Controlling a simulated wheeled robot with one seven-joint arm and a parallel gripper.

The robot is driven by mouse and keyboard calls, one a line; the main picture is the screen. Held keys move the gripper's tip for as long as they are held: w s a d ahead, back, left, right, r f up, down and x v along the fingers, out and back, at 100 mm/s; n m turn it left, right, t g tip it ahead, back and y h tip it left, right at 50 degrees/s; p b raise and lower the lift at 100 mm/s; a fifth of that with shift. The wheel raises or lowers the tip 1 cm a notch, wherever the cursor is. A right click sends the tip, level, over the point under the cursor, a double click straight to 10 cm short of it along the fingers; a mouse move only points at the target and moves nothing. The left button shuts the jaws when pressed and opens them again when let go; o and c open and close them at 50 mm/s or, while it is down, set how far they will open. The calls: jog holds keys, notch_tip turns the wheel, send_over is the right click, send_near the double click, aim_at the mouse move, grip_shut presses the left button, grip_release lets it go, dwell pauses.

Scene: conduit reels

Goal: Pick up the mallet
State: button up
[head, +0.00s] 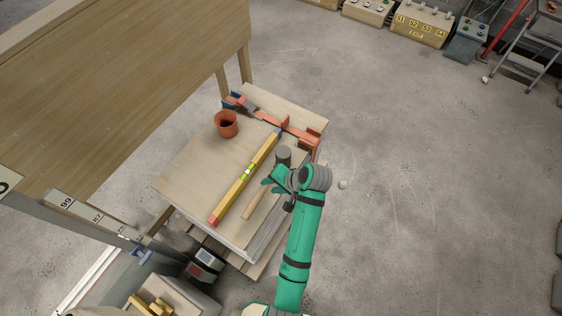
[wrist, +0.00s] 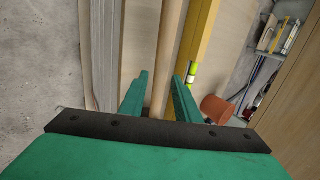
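The mallet has a grey head (head: 283,154) and a pale wooden handle (head: 254,205). It lies on the stack of boards (head: 190,165), right of a yellow spirit level (head: 238,185). My gripper (head: 268,185) is over the handle near the head and hides part of the mallet. In the wrist view, the handle (wrist: 170,50) runs between the two spread fingers of my gripper (wrist: 160,95), with gaps on both sides. I cannot tell whether the fingertips are above the handle or level with it. The mallet head is not visible in the wrist view.
An orange cup (head: 227,124) stands left of the level; it also shows in the wrist view (wrist: 217,109). An orange clamp (head: 285,123) lies along the far edge of the boards. A large wooden panel (head: 120,85) rises at left. The concrete floor at right is mostly clear.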

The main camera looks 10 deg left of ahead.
aim_at(265, 187)
jog(key=shift+x, duration=2.75)
jog(key=shift+s+a, duration=0.1)
jog(key=shift+r, duration=0.1)
grip_shut()
